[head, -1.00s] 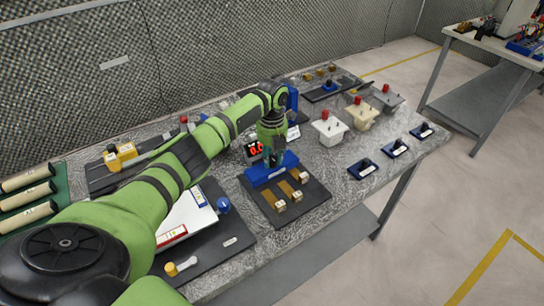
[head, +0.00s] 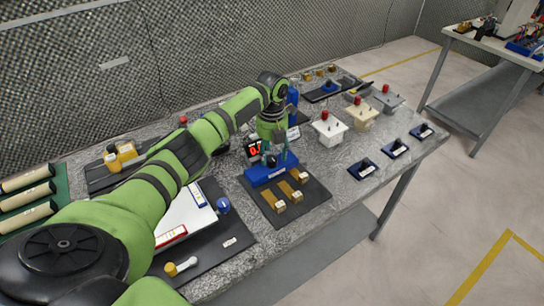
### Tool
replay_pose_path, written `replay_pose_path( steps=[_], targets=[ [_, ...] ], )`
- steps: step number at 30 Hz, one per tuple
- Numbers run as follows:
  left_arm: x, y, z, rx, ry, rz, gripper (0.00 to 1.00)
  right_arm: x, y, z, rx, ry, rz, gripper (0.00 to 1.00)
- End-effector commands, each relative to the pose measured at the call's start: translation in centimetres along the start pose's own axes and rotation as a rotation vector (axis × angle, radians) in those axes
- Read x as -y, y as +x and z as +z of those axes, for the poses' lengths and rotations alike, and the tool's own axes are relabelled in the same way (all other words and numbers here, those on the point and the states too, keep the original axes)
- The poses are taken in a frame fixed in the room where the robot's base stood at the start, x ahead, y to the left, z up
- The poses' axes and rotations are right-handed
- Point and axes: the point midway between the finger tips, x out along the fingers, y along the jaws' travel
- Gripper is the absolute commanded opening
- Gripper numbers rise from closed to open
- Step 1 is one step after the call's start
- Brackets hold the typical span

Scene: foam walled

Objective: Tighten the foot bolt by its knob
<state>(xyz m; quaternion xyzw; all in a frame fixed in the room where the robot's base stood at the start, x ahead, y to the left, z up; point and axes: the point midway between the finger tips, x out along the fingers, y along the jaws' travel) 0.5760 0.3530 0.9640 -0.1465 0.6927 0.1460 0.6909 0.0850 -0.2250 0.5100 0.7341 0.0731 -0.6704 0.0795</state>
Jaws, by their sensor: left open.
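A white box-like unit (head: 188,221) with a red-edged label stands on a dark plate at the left front of the bench. A round blue knob (head: 223,205) sits at its right corner. A yellow knob (head: 170,269) with a pale shank lies low at the plate's front edge. I cannot tell for certain which knob belongs to the foot bolt. My left gripper (head: 274,157) is open and points down by the blue block (head: 270,172), right of and beyond both knobs. Whether it touches the block is unclear. My right gripper is not in view.
A dark board (head: 262,201) with several wooden blocks lies in front of the blue block. A red-digit display (head: 253,149) stands close to the gripper. Switch boxes (head: 329,133) stand at the right. Bare bench shows at the front right (head: 345,200).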

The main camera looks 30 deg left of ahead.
Motion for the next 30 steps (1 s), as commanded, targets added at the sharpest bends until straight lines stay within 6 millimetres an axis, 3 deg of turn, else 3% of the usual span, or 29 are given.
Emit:
replay_pose_path(
  steps=[6, 12, 18, 30],
  targets=[
    [0.1, -5.0, 0.1, 0.006, 0.001, -0.001, 0.56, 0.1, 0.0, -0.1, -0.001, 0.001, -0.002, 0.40],
    [0.1, -8.3, 0.0, 0.002, 0.002, -0.001, 0.56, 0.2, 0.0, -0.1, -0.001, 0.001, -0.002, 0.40],
    [0.1, -9.7, -0.1, 0.001, 0.001, 0.000, 0.56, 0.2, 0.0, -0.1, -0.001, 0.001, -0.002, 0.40],
    [0.1, -9.8, -0.1, 0.000, 0.001, 0.000, 0.56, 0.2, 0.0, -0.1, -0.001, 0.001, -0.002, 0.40]
  ],
)
